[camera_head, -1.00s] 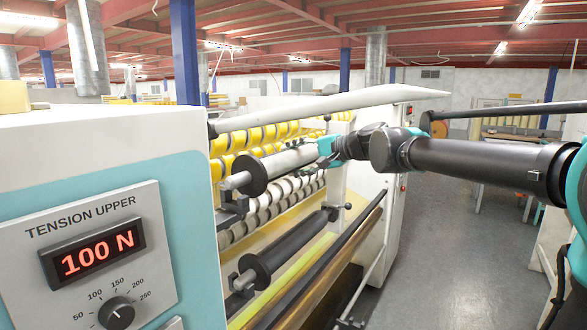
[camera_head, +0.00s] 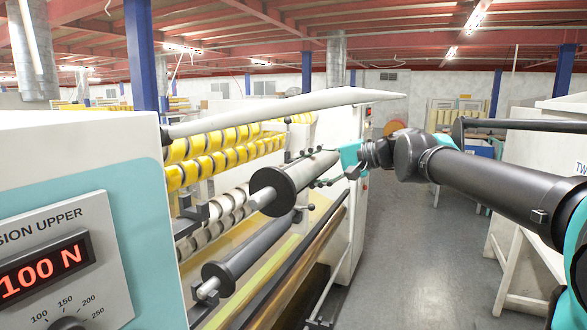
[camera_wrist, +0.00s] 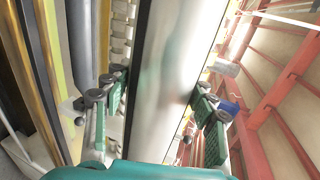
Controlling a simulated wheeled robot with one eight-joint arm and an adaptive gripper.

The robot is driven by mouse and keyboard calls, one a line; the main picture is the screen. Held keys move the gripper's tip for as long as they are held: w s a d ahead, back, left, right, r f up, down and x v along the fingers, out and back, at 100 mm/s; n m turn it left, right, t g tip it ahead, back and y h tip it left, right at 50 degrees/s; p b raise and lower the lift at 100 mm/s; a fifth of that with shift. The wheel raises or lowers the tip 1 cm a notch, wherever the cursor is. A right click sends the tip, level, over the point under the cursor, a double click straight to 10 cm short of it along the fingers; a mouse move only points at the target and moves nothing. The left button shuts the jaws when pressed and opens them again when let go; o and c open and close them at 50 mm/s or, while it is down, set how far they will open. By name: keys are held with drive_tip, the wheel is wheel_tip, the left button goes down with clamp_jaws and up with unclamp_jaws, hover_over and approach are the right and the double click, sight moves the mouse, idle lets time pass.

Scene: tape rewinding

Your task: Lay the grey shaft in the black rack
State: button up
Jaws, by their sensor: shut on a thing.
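The grey shaft (camera_head: 310,170) is a long metallic cylinder with a black disc and a short stub at its near end. In the head view it hangs in front of the machine, its near end apart from the bracket (camera_head: 188,218). My gripper (camera_head: 335,168) is shut on the shaft toward its far end. In the wrist view the shaft (camera_wrist: 178,70) runs between the green-padded fingers (camera_wrist: 160,112), one on each side. I cannot pick out a black rack in either view.
The white machine with a tension panel (camera_head: 50,250) fills the left. A dark roller (camera_head: 245,255) lies lower in the machine, below the shaft. A pale arm-like bar (camera_head: 300,110) crosses above. The grey floor (camera_head: 415,250) at centre right is open, with a white unit (camera_head: 535,265) at the right edge.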

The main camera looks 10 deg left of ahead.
sight(311, 157)
drive_tip(key=shift+v, duration=0.75)
drive_tip(key=shift+r, duration=0.9)
drive_tip(key=shift+r, duration=0.25)
drive_tip(key=shift+r, duration=0.35)
drive_tip(key=shift+d, duration=0.15)
drive_tip(key=s+d, duration=0.3)
drive_tip(key=d, duration=0.6)
drive_tip(key=s+d, duration=0.3)
drive_tip(key=d, duration=0.6)
drive_tip(key=shift+s+d+r, duration=0.3)
drive_tip(key=shift+d, duration=0.1)
idle(0.8)
